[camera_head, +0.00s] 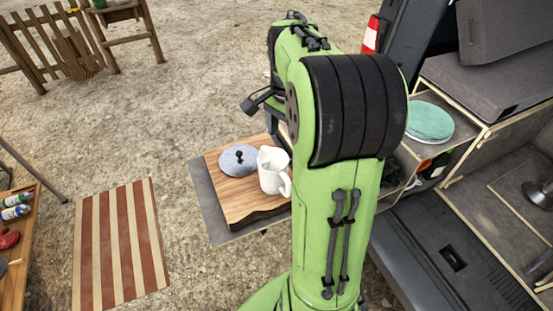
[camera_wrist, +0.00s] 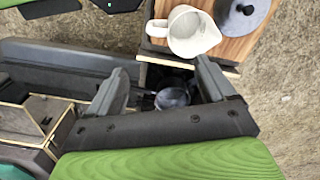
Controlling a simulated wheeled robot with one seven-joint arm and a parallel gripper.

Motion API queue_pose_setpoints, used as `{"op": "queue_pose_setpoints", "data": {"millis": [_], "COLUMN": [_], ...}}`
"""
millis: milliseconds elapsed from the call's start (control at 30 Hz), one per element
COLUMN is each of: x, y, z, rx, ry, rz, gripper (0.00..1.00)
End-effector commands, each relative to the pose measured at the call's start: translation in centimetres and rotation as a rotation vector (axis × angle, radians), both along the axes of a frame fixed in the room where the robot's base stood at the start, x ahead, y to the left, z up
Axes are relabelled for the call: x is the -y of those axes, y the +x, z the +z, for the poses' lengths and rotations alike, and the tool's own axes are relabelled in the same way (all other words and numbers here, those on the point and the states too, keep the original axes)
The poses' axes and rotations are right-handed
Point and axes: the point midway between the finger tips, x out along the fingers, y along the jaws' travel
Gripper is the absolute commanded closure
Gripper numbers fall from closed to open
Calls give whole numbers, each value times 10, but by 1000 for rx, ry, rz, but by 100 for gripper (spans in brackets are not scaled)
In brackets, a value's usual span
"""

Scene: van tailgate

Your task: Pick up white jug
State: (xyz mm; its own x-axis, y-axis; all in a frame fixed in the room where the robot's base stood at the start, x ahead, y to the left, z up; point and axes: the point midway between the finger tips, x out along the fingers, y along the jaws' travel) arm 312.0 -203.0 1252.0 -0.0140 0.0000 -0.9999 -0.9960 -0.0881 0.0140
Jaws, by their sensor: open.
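The white jug (camera_head: 272,170) stands upright on a wooden board (camera_head: 240,203) in the head view, with its handle toward the lower right. My green arm rises just right of it and may cover a little of that side. In the wrist view the jug (camera_wrist: 188,32) is seen from above at the top, its mouth open and its spout pointing right. My gripper (camera_wrist: 165,76) shows in the wrist view with its fingers spread wide and nothing between them. The jug lies beyond the fingertips, apart from them. The fingers are hidden in the head view.
A grey-blue lid (camera_head: 238,158) with a black knob lies left of the jug on the board. The board rests on a grey surface (camera_head: 205,202). The van's wooden shelving and a green round item (camera_head: 430,121) are at right. A striped mat (camera_head: 120,245) lies on open ground.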

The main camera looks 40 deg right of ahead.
Motion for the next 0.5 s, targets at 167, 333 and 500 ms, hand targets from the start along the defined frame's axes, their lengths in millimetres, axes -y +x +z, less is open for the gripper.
{"op": "queue_pose_setpoints", "data": {"millis": [167, 333, 500], "x": [5, 4, 4], "y": [0, -1, -1], "z": [-30, -75, -106], "rx": [-14, -13, -11], "ry": [12, 11, 10], "rz": [-38, -36, -34], "gripper": [17, 17, 17]}}
